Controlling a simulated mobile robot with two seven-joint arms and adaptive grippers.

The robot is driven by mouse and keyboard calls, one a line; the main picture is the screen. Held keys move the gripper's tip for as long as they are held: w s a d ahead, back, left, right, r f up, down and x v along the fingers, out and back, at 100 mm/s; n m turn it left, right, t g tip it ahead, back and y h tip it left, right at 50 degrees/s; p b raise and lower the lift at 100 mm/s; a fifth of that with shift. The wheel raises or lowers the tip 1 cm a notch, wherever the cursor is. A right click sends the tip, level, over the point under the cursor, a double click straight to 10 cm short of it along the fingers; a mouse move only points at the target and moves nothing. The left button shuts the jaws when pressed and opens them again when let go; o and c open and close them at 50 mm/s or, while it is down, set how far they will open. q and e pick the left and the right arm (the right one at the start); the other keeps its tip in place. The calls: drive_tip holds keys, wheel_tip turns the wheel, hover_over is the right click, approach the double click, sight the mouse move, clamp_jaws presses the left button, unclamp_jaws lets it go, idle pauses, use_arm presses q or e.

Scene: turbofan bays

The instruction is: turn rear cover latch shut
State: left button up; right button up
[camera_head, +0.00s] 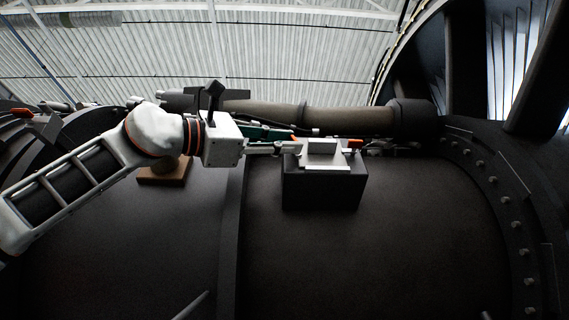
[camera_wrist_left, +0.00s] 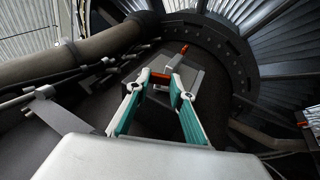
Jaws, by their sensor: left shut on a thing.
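A dark box (camera_head: 322,190) with a pale metal frame (camera_head: 322,148) on its top stands on the curved dark engine casing. An orange latch piece (camera_wrist_left: 161,77) lies between the fingertips of my left gripper (camera_wrist_left: 162,84) in the left wrist view. The fingers stand a little apart, shut on this piece at the near side of the frame. In the head view my left gripper (camera_head: 290,147) reaches the box from the left, and its fingertips partly hide the latch. A second orange tip (camera_head: 355,143) shows at the frame's far side. My right gripper is not in view.
A thick brown pipe (camera_head: 350,118) runs behind the box. A bolted curved flange (camera_head: 495,180) rises at the right. A brown block (camera_head: 165,171) sits on the casing below my left arm. The casing in front of the box is clear.

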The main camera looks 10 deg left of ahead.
use_arm(q)
drive_tip(key=shift+w+d+f+n+t+b, duration=0.1)
drive_tip(key=shift+w+f+n+t+b, duration=0.15)
drive_tip(key=shift+f+b, duration=0.15)
drive_tip(key=shift+w+f+n+t+b, duration=0.15)
drive_tip(key=shift+w+f+b, duration=0.1)
drive_tip(key=shift+f, duration=0.2)
drive_tip(key=n+t+b, duration=0.2)
drive_tip(key=t+b, duration=0.1)
drive_tip(key=b, duration=0.2)
drive_tip(key=shift+d, duration=0.15)
drive_tip(key=shift+n+b, duration=0.3)
drive_tip(key=shift+b, duration=0.25)
drive_tip(key=shift+s+r+n+t+y+b, duration=0.4)
drive_tip(key=shift+s+r+t+b, duration=0.1)
drive_tip(key=shift+t+b, duration=0.15)
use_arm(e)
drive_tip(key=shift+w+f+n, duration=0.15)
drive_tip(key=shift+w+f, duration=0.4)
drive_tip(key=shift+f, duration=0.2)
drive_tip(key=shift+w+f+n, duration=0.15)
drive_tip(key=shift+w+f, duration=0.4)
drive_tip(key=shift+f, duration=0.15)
use_arm(q)
drive_tip(key=shift+s, duration=0.1)
drive_tip(key=o, duration=1.1)
